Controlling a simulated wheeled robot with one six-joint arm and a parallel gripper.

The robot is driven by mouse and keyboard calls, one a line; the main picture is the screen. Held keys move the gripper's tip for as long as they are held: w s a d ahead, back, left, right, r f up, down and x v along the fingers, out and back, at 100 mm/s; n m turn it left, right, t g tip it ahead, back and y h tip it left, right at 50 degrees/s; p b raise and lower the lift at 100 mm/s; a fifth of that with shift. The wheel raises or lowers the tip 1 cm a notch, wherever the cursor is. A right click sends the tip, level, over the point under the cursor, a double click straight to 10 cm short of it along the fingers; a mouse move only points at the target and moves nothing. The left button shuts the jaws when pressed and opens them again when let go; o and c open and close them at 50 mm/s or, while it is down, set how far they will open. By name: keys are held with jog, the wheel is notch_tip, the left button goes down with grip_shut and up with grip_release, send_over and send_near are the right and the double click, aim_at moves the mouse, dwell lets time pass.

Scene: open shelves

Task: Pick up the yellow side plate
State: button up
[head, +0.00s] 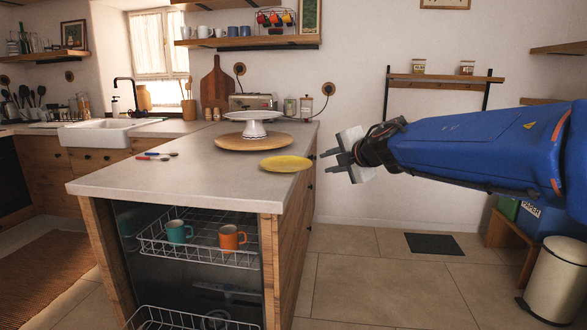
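The yellow side plate (286,164) lies flat on the pale counter (190,168), near its right edge and in front of a round wooden board. My gripper (332,164) is in the air just right of the plate, beyond the counter's right edge in the picture. Its two dark fingers point left and stand apart with nothing between them. In the picture the fingertips come close to the plate's right rim; I cannot tell the gap in depth.
A white cake stand (254,122) stands on the wooden board (236,142) behind the plate. Cutlery (153,156) lies to the left. Below, an open dishwasher rack (200,250) holds a teal mug (178,232) and an orange mug (231,238). The counter left of the plate is mostly clear.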

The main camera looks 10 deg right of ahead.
jog(key=x, duration=1.7)
jog(key=shift+w+f, duration=0.1)
grip_shut()
